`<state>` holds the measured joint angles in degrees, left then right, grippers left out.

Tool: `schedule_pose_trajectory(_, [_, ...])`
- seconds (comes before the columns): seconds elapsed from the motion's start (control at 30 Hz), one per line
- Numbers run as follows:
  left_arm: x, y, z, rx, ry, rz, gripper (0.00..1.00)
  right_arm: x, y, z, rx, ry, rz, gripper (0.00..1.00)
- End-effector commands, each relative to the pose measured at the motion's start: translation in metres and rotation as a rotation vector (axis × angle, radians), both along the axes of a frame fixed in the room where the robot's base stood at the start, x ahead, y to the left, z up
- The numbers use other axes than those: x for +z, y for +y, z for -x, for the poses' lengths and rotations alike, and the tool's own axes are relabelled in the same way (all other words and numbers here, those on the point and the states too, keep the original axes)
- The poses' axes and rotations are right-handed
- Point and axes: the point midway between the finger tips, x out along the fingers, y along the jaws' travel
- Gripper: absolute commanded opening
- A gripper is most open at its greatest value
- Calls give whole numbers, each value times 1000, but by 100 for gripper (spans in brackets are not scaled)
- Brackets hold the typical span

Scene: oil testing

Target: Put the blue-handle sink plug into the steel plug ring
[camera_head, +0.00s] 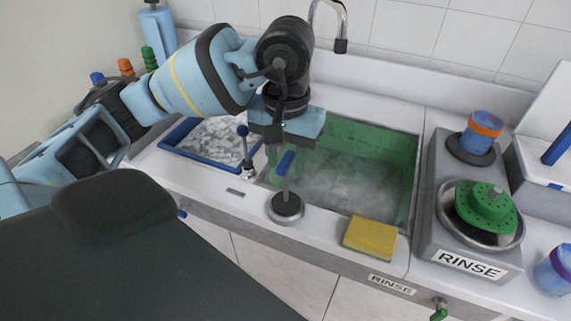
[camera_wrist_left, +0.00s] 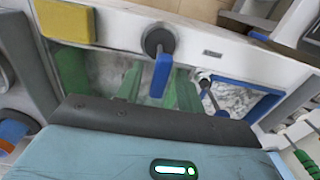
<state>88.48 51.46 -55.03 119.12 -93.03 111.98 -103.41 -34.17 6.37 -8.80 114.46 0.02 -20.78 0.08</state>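The sink plug has a blue handle (camera_head: 285,162) on a thin stem above a dark disc (camera_head: 287,204). It stands upright on the counter's front ledge, and its handle also shows in the left wrist view (camera_wrist_left: 161,76). My left gripper (camera_head: 287,150) points down over the handle. In the left wrist view its two greenish fingers (camera_wrist_left: 158,88) are apart, one on each side of the handle, with gaps visible. My right gripper is out of view.
The green-walled sink (camera_head: 402,165) lies just behind the plug. A yellow sponge (camera_head: 370,237) is on the ledge to the right. A blue-rimmed tray (camera_head: 207,170) and a blue-knobbed lever (camera_head: 245,150) are to the left. A rinse unit (camera_head: 440,225) stands at right.

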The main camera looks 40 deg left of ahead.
Motion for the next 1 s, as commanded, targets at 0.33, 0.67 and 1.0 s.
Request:
schedule_pose_trajectory(0.33, [73, 0, 0, 2, -8, 0, 38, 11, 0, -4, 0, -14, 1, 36])
schedule_pose_trajectory(0.67, [97, 0, 0, 0, 0, 0, 38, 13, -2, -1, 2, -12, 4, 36])
schedule_pose_trajectory(1.0, [95, -2, 0, 0, 6, 6, 38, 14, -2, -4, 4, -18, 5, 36])
